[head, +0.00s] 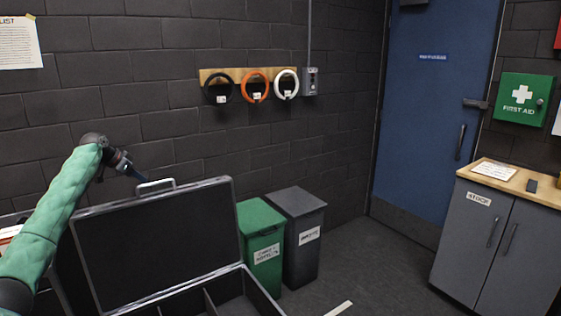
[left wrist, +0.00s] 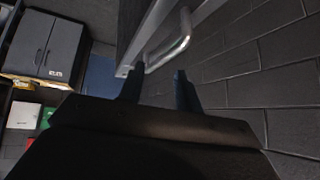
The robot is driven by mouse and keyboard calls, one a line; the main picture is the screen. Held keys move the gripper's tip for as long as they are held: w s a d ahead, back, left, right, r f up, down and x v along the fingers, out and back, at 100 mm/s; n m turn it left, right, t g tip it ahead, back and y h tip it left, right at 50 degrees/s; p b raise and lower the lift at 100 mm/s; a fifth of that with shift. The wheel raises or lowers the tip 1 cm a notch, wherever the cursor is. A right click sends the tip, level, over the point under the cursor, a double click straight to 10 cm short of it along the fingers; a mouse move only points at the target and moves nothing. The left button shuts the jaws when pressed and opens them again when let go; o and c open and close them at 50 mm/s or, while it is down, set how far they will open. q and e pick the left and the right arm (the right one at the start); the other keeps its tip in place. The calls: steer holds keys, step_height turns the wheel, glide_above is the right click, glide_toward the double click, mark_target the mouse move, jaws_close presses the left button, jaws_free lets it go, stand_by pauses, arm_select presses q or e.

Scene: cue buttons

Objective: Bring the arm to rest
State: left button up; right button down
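My left arm, in a green sleeve, comes in from the left in the head view. Its gripper (head: 132,170) is up near the handle (head: 156,186) on the top edge of the open case lid (head: 160,240). In the left wrist view the two dark fingers (left wrist: 160,88) stand apart with nothing between them. The handle (left wrist: 175,48) shows just beyond the fingertips, and I see no grip on it. My right gripper is in neither view.
The open case has dividers inside (head: 205,300). A green bin (head: 262,245) and a grey bin (head: 300,235) stand right of it. Tape rings (head: 254,87) hang on a wall board. A grey cabinet (head: 490,240) and blue door (head: 425,110) are at the right. The floor between is mostly clear.

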arm_select(q)
steer(key=s+d+r+n+t+y, duration=0.25)
steer(key=d+r, duration=0.25)
steer(key=r, duration=0.5)
steer(key=s+d+f+y, duration=0.3)
steer(key=s+d, duration=0.2)
steer(key=d, duration=0.6)
steer(key=s+d+f+n, duration=0.1)
steer(key=s+d+f, duration=0.5)
steer(key=s+f, duration=0.25)
steer(key=s+d+f+n, duration=0.1)
steer(key=s+d+f, duration=0.5)
steer(key=s+f, duration=0.3)
steer(key=s+d+f+g, duration=0.2)
steer(key=s+d+f, duration=0.1)
steer(key=s+f, duration=0.9)
steer(key=s+d+f+n+g+h, duration=0.1)
steer(key=s+d+f+g, duration=0.2)
steer(key=s+f, duration=1)
steer(key=s+d+f+g+h, duration=0.1)
steer(key=s+d+f+g, duration=0.1)
steer(key=s+f, duration=1)
steer(key=s+d, duration=0.1)
steer(key=s, duration=0.9)
steer(key=shift+f+g, duration=0.3)
steer(key=shift+g, duration=0.05)
steer(key=shift+d, duration=0.1)
